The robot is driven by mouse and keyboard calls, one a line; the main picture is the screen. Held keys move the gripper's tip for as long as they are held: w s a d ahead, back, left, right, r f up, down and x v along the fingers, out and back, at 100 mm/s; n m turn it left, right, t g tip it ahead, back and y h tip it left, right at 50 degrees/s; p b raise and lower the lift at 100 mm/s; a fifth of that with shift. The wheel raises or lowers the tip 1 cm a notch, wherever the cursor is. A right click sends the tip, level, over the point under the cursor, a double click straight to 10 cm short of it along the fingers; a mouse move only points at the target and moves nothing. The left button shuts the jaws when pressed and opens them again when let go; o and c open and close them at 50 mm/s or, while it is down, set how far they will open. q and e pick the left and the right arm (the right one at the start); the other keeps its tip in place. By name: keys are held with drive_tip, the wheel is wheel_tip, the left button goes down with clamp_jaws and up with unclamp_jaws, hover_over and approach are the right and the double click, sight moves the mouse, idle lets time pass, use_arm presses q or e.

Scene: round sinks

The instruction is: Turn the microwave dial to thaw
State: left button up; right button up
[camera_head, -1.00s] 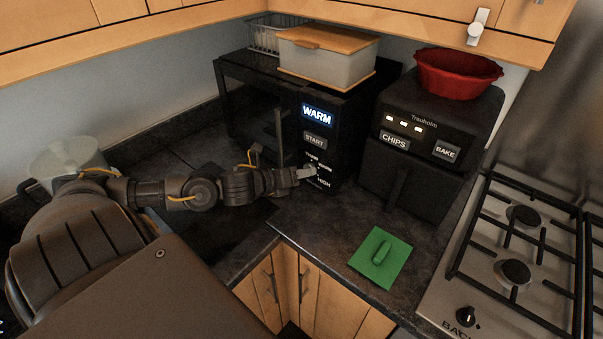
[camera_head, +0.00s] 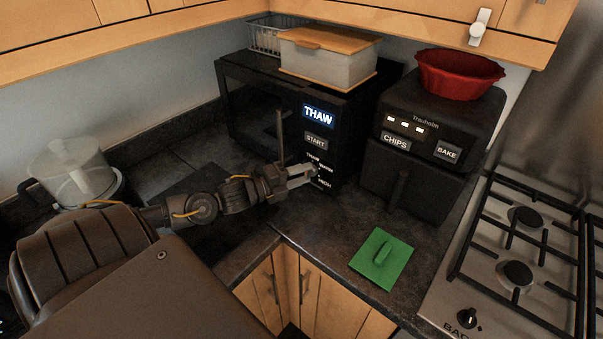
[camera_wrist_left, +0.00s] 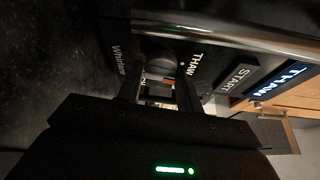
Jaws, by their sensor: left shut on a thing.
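The black microwave (camera_head: 262,112) stands in the counter corner. Its lit display (camera_head: 318,114) reads THAW, with a START button (camera_head: 316,143) below it. My left gripper (camera_head: 312,171) is at the dial under that button, shut on it. In the left wrist view the two fingers (camera_wrist_left: 160,90) reach to the round dial (camera_wrist_left: 160,55), which is partly hidden between them. The word THAW (camera_wrist_left: 194,62) is printed beside the dial, and the lit display (camera_wrist_left: 284,82) also shows THAW. My right gripper is not in view.
A lidded container (camera_head: 325,62) sits on the microwave. To the right is an air fryer (camera_head: 430,125) with a red bowl (camera_head: 458,75) on top.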

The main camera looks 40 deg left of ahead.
use_arm(q)
drive_tip(key=shift+f+n+t, duration=0.1)
drive_tip(key=shift+n+t, duration=0.2)
drive_tip(key=shift+n, duration=0.3)
drive_tip(key=o, duration=1)
drive_tip(key=shift+c, duration=0.2)
drive_tip(key=shift+s, duration=0.1)
drive_tip(key=b+v, duration=0.1)
drive_tip(key=v, duration=0.8)
drive_tip(key=shift+a+f, duration=0.1)
drive_tip(key=shift+f, duration=0.05)
drive_tip(key=shift+v, duration=0.85)
